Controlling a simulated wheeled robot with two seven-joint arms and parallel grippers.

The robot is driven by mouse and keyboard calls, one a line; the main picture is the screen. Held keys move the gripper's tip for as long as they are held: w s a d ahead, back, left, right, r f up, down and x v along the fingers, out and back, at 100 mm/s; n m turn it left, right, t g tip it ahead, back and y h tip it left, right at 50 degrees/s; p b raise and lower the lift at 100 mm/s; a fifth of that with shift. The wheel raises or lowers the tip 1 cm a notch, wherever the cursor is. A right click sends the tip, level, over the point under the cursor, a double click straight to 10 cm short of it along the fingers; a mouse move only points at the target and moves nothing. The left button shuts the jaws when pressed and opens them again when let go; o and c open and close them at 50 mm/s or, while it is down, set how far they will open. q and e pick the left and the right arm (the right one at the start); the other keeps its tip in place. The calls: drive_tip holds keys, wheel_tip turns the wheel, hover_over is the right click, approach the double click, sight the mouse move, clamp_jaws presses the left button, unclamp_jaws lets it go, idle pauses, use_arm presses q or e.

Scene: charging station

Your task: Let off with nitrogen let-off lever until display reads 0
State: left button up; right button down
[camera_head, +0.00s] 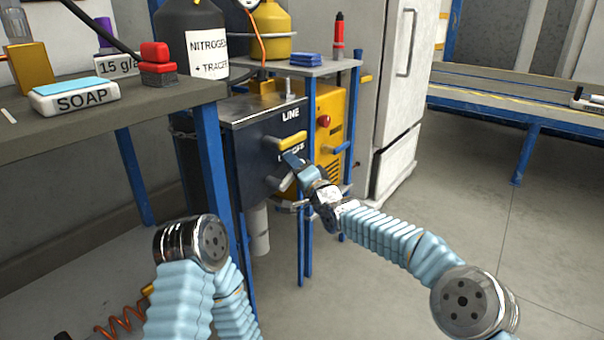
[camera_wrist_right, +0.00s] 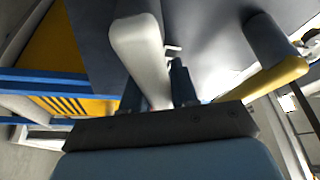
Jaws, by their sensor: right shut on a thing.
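The dark panel box (camera_head: 250,150) carries a "LINE" label, a yellow-handled lever (camera_head: 292,142), and a lower label partly covered by my right gripper. The pale let-off lever (camera_head: 287,183) sticks out below that label. My right gripper (camera_head: 293,165) is at this lever. In the right wrist view, the pale lever (camera_wrist_right: 140,50) runs down between the fingers of my right gripper (camera_wrist_right: 158,90), which is shut on it. The yellow lever (camera_wrist_right: 265,80) is close by on the right. My left gripper is out of view; only its arm shows. No readable display is visible.
A dark tank labelled "NITROGEN + TRACER" (camera_head: 190,40) stands behind the box. A yellow machine (camera_head: 330,130) with a red button is right of it. A workbench (camera_head: 130,105) with a soap box (camera_head: 75,97) is at left. The floor (camera_head: 440,190) at right is open.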

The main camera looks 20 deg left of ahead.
sight(265, 151)
drive_tip(key=n, duration=0.1)
drive_tip(key=r+n+y, duration=0.1)
drive_tip(key=n, duration=0.1)
drive_tip(key=shift+s+a+r, duration=0.2)
drive_tip(key=shift+s, duration=0.2)
drive_tip(key=s+n+g+y, duration=0.1)
drive_tip(key=n, duration=0.2)
drive_tip(key=s+r+n+g+y, duration=0.1)
drive_tip(key=n, duration=0.2)
drive_tip(key=s+a+r+n+g+y, duration=0.1)
drive_tip(key=n, duration=0.3)
drive_tip(key=shift+s+a+y+p, duration=0.1)
drive_tip(key=shift+s+y+p, duration=0.05)
drive_tip(key=shift+y+p, duration=0.15)
drive_tip(key=shift+s+a+r+n+g+y, duration=0.15)
drive_tip(key=shift+s+n+g, duration=0.2)
drive_tip(key=shift+n, duration=0.4)
drive_tip(key=shift+s+a+f+n+g+y, duration=0.1)
drive_tip(key=shift+s+n+g+y, duration=0.1)
drive_tip(key=shift+n+g, duration=0.35)
drive_tip(key=shift+s+a+r+n+g+y, duration=0.1)
drive_tip(key=shift+s+n+g+y, duration=0.15)
drive_tip(key=shift+n, duration=0.65)
drive_tip(key=shift+s, duration=0.1)
drive_tip(key=c, duration=1)
unclamp_jaws()
drive_tip(key=shift+o, duration=0.2)
drive_tip(key=shift+d, duration=0.1)
drive_tip(key=v, duration=1.3)
drive_tip(key=shift+d, duration=0.35)
